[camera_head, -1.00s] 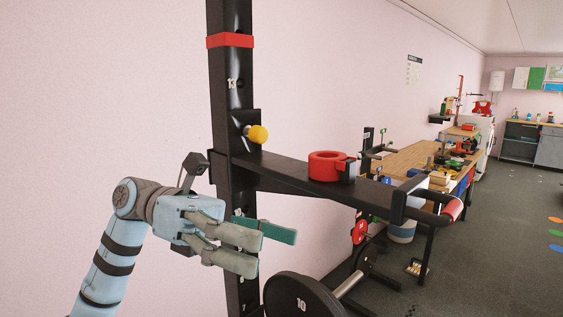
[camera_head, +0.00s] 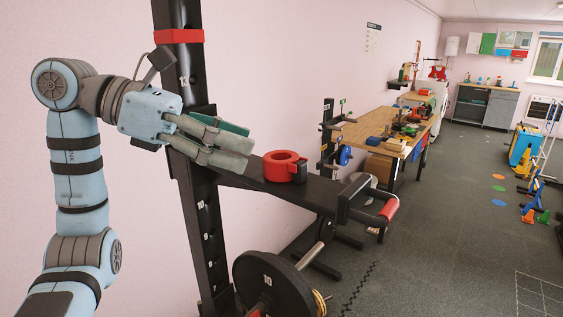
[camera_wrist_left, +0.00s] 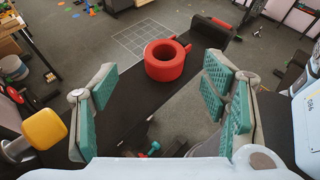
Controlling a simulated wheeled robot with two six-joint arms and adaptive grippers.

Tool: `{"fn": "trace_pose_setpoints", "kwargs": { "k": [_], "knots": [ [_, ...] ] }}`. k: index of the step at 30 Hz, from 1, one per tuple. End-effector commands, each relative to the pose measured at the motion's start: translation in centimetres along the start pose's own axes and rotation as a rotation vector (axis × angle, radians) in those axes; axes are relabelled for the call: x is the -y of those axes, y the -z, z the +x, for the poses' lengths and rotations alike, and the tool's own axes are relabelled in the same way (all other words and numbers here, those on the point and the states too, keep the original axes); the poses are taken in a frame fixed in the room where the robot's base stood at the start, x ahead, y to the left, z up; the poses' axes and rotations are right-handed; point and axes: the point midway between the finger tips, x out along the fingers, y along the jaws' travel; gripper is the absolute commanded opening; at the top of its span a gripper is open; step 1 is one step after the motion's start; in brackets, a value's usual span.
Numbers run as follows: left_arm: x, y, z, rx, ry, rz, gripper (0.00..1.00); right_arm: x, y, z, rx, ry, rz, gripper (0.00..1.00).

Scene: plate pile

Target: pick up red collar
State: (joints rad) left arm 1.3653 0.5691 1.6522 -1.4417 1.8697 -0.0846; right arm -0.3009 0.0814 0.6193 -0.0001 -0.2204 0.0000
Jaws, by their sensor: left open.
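The red collar (camera_head: 281,167) is a thick ring with a dark lever block at its right side. It rests on the black rack arm (camera_head: 318,192) that juts right from the upright post. In the left wrist view the collar (camera_wrist_left: 165,60) lies ahead of the fingertips, between the two fingers in the picture. My left gripper (camera_head: 238,145) is open and empty, left of the collar and slightly above the arm's level. Its teal-padded fingers (camera_wrist_left: 160,90) are spread wide and do not touch the collar. My right gripper is in neither view.
The black upright (camera_head: 190,90) with a red band stands just behind my left gripper. A yellow knob (camera_wrist_left: 45,128) sits close to the left finger. A black weight plate (camera_head: 268,280) is below. A roller-ended bar (camera_head: 372,203) closes the arm's far end.

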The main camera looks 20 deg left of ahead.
Motion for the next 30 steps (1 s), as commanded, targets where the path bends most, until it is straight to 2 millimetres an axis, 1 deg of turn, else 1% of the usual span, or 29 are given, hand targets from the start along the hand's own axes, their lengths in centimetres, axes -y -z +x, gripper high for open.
{"fn": "trace_pose_setpoints", "kwargs": {
  "k": [4,7,10,12,17,20,27,28,30],
  "knots": [
    [0.3,-0.1,1.9,0.001,0.002,0.002,0.68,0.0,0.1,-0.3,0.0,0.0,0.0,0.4],
    [0.8,-0.2,3.9,0.002,0.005,0.002,0.68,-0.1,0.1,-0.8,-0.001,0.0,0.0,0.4],
    [0.7,-0.2,5.5,0.002,0.004,0.001,0.68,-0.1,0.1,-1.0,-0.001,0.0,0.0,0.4],
    [0.7,-0.1,5.9,0.002,0.001,0.001,0.68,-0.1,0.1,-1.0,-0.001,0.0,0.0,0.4],
    [0.7,-0.1,5.9,0.002,0.0,0.001,0.68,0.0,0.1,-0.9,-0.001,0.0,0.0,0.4],
    [0.7,-0.1,5.9,0.002,0.001,0.001,0.53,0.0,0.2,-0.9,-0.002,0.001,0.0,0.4],
    [0.7,-0.1,5.9,0.002,0.001,0.001,0.15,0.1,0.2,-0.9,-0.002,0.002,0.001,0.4],
    [0.7,-0.1,5.9,0.002,0.001,0.001,0.12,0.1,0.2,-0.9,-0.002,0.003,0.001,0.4],
    [0.7,-0.1,5.9,0.002,0.001,0.001,0.12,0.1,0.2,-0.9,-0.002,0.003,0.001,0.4]
  ]
}}
